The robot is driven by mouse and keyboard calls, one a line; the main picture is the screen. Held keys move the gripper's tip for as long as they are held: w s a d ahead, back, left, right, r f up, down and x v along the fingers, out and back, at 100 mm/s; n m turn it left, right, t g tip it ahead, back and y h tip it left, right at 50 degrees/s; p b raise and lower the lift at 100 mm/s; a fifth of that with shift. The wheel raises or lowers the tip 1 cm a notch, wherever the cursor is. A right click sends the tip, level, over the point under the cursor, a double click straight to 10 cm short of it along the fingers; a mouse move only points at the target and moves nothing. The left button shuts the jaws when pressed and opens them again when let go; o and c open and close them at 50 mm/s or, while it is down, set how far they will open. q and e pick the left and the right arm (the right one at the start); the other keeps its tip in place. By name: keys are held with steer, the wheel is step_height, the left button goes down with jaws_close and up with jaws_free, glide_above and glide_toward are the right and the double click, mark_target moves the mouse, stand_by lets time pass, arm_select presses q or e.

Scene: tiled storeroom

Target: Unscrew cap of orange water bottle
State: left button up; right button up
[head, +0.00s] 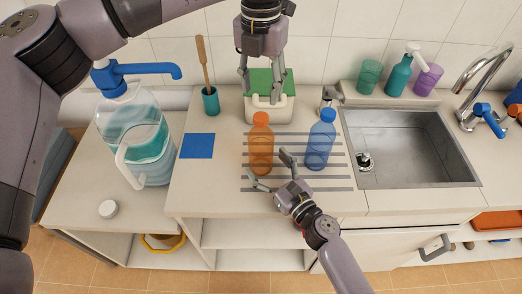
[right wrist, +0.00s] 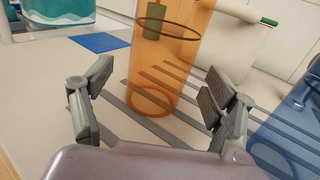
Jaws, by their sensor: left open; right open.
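The orange water bottle (head: 261,146) stands upright on the grey-striped part of the counter, with its orange cap (head: 261,119) on top. In the right wrist view the see-through orange bottle (right wrist: 165,60) rises between my open right fingers, a little beyond their tips. My right gripper (head: 268,171) is open and low, in front of the bottle's base, apart from it or barely beside it. My left gripper (head: 262,94) is open, fingers pointing down, above and behind the bottle, in front of the white container. The cap is out of the right wrist view.
A blue bottle (head: 320,145) stands close to the right. A white container with a green top (head: 268,108) is behind. A teal cup with a brush (head: 210,100) and blue square (head: 197,146) lie left. A large dispenser (head: 140,140) is further left; the sink (head: 415,145) is right.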

mark_target(262, 157)
steer(key=shift+x, duration=1.65)
steer(key=shift+c, duration=0.5)
